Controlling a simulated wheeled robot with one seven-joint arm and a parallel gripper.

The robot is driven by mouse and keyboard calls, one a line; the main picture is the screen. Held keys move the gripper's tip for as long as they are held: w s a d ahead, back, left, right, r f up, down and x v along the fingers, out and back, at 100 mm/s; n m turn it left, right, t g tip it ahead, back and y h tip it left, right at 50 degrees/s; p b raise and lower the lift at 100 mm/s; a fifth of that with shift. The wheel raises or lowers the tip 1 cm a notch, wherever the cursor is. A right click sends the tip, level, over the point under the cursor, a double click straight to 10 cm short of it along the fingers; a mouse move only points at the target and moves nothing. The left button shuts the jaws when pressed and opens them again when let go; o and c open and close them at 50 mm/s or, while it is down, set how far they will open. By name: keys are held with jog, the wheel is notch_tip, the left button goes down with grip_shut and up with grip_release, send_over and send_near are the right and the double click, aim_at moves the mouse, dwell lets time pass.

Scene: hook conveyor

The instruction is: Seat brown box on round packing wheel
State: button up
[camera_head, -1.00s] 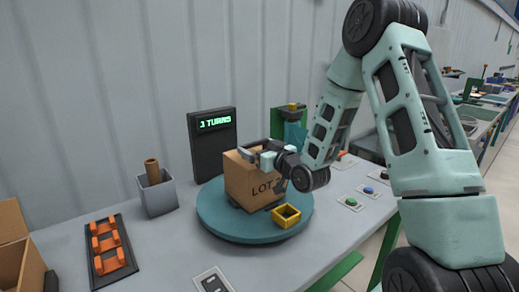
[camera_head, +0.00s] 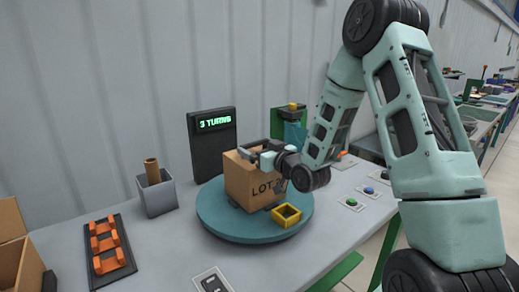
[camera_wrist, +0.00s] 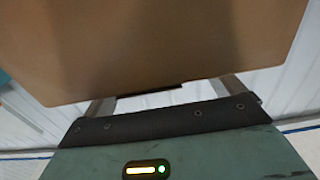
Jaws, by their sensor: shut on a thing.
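The brown box (camera_head: 249,182), marked "LOT" on its front, is on or just over the round teal packing wheel (camera_head: 228,226); I cannot tell whether its base touches. My gripper (camera_head: 256,152) is shut on the box near its top. In the wrist view the brown box (camera_wrist: 160,50) fills the upper part, with my gripper (camera_wrist: 165,92) against it. A small yellow square frame (camera_head: 286,215) sits on the wheel at the front right of the box. The box hides the middle of the wheel.
A dark display (camera_head: 213,145) reading "3 TURNS" stands behind the wheel. A grey bin (camera_head: 158,195) with a brown roll and an orange rack (camera_head: 108,246) are to the left. Coloured buttons (camera_head: 368,190) lie to the right. An open carton (camera_head: 18,262) is at the left edge.

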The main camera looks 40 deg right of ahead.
dwell(0.3)
jog(key=o, duration=1.7)
jog(key=shift+s+f, duration=0.15)
jog(key=shift+s, duration=0.05)
jog(key=s+p, duration=1.7)
jog(key=shift+d, duration=0.3)
